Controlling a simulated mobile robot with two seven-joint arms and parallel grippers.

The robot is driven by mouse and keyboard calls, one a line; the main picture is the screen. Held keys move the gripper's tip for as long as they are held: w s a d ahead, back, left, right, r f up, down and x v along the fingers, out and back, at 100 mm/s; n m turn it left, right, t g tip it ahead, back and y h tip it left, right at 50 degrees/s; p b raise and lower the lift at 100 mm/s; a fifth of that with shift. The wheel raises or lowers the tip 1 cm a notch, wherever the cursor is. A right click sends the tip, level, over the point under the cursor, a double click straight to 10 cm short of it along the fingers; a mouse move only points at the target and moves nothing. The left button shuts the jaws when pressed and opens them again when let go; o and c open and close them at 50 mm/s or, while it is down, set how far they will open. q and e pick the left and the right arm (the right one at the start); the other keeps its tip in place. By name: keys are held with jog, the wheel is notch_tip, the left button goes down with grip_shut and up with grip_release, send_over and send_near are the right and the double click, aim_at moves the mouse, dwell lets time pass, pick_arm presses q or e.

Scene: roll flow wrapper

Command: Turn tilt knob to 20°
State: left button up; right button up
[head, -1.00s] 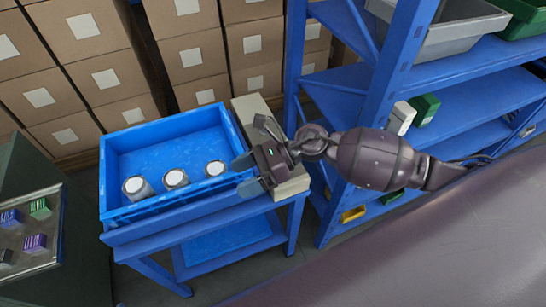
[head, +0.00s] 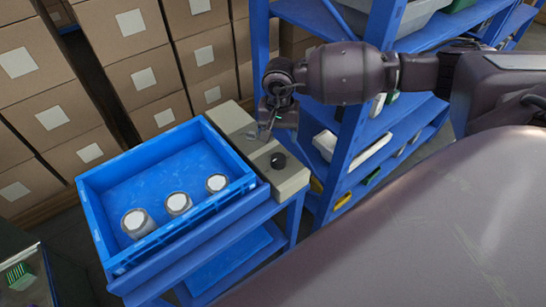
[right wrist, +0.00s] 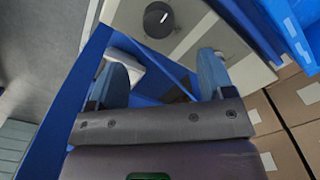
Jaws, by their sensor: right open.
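The black round tilt knob (head: 278,160) sits on the top of a beige control box (head: 290,180) beside the blue crate. In the right wrist view the knob (right wrist: 159,19) shows a white pointer mark on its face, at the top of the picture. My right gripper (head: 266,132) is over the box, just behind the knob in the head view. Its two blue-grey fingers are apart with nothing between them, and the knob lies beyond the fingertips (right wrist: 163,72) in the right wrist view. I cannot read any angle scale. My left gripper is not in view.
A blue crate (head: 90,215) with three white-topped jars (head: 178,203) stands on a blue stand left of the box. Blue shelving (head: 360,150) rises close on the right. Stacked cartons (head: 130,60) stand behind.

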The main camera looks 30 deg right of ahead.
aim_at(278, 158)
jog(key=f, duration=1)
jog(key=shift+d+f+b, duration=0.2)
jog(key=shift+f+b, duration=0.15)
jog(key=shift+f, duration=0.05)
jog(key=c, duration=0.9)
